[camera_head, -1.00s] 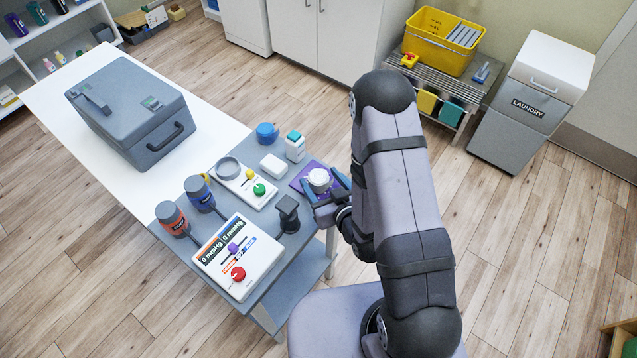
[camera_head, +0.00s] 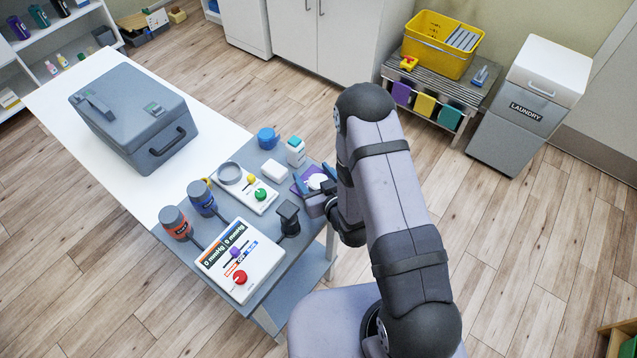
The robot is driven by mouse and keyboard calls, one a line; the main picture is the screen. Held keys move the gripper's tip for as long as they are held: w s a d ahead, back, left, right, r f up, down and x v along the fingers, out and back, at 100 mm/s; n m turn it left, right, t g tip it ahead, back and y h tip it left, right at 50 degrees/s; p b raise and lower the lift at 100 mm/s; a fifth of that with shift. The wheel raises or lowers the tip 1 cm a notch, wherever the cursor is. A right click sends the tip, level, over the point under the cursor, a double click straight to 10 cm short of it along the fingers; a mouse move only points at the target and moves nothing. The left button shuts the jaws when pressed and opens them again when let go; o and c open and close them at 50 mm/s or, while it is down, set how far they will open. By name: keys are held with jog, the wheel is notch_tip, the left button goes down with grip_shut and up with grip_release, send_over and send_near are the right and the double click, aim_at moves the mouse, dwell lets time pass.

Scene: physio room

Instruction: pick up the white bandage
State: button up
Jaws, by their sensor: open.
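The white bandage (camera_head: 317,181) is a small round white roll on a purple mat (camera_head: 298,187) at the right edge of the grey table part. My gripper (camera_head: 316,180) is open, with its blue-tipped fingers on either side of the bandage. The gripper and wrist hide part of the bandage and mat. I cannot tell whether the fingers touch it.
Close by on the grey table (camera_head: 262,222) are a white and teal bottle (camera_head: 295,152), a white block (camera_head: 274,169), a blue jar (camera_head: 267,138), a black stand (camera_head: 288,217) and a control box (camera_head: 240,258). A large grey case (camera_head: 135,118) stands on the white part.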

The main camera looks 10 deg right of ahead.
jog(key=c, duration=1.1)
jog(key=shift+r, duration=0.1)
jog(key=shift+c, duration=0.2)
notch_tip(320, 180, up, 10)
jog(key=b, duration=0.1)
